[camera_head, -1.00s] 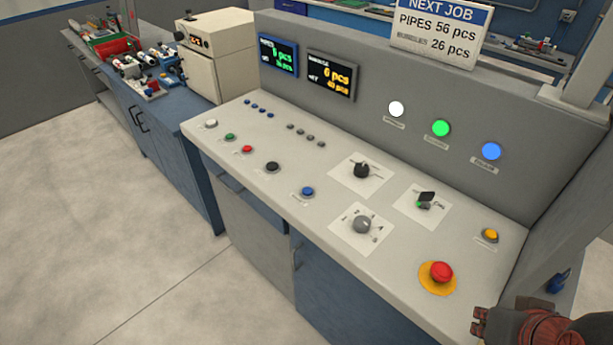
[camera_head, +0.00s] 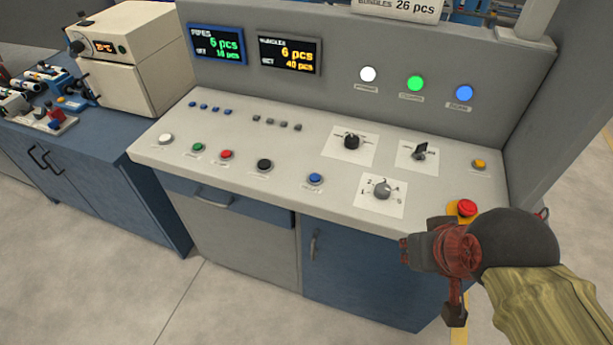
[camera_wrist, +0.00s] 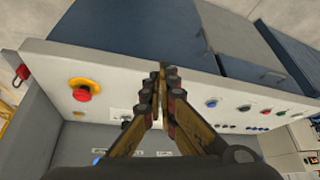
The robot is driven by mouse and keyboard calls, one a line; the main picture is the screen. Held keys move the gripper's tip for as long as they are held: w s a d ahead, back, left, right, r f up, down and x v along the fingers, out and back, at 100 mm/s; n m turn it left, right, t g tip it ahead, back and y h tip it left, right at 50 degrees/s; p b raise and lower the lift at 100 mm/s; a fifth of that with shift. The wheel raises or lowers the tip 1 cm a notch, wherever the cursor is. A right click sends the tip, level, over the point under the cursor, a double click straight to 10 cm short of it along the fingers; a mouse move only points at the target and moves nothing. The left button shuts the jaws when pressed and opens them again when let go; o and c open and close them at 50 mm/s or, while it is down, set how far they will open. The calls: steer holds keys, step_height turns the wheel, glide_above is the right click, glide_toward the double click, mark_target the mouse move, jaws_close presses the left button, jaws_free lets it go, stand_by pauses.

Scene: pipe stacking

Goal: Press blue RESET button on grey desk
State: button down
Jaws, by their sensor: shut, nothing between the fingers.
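The blue button (camera_head: 315,179), with a small label in front of it that I cannot read, sits near the front edge of the grey desk (camera_head: 255,185), right of a black button. In the wrist view, the blue button (camera_wrist: 211,104) shows right of my fingers. My gripper (camera_head: 404,252) is shut and empty. It is in front of the desk's right part, right of and nearer than the blue button, apart from it. In the wrist view, the closed fingertips (camera_wrist: 164,70) point toward the desk's front edge.
A red emergency button (camera_head: 467,208) on a yellow base is close behind my gripper. Dials (camera_head: 382,188) lie between it and the blue button. White, green, red and black buttons (camera_head: 264,165) line the left. An upright panel (camera_head: 350,90) stands behind.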

steer(key=w+d+r+n+t+h+p, duration=0.1)
steer(key=w+d+r+n+p, duration=0.1)
steer(key=w+r+p, duration=0.35)
steer(key=w+d+r+n+t+h+p, duration=0.1)
steer(key=w+d+r+p, duration=0.15)
steer(key=w, duration=0.55)
steer(key=w+a+r+n+t+y+p, duration=0.1)
steer(key=w+a+r+n+t+p, duration=0.15)
steer(key=w+n+p, duration=0.7)
steer(key=w+a+f+n+g+y+p, duration=0.15)
steer(key=w+a+y+p, duration=0.3)
steer(key=w+a, duration=0.45)
steer(key=s+a+f+n+g+y+p, duration=0.3)
steer(key=s+a+f+n+p, duration=0.2)
steer(key=a, duration=0.4)
steer(key=shift+a+f+y, duration=0.35)
steer(key=shift+a+f, duration=0.05)
steer(key=shift+f, duration=0.25)
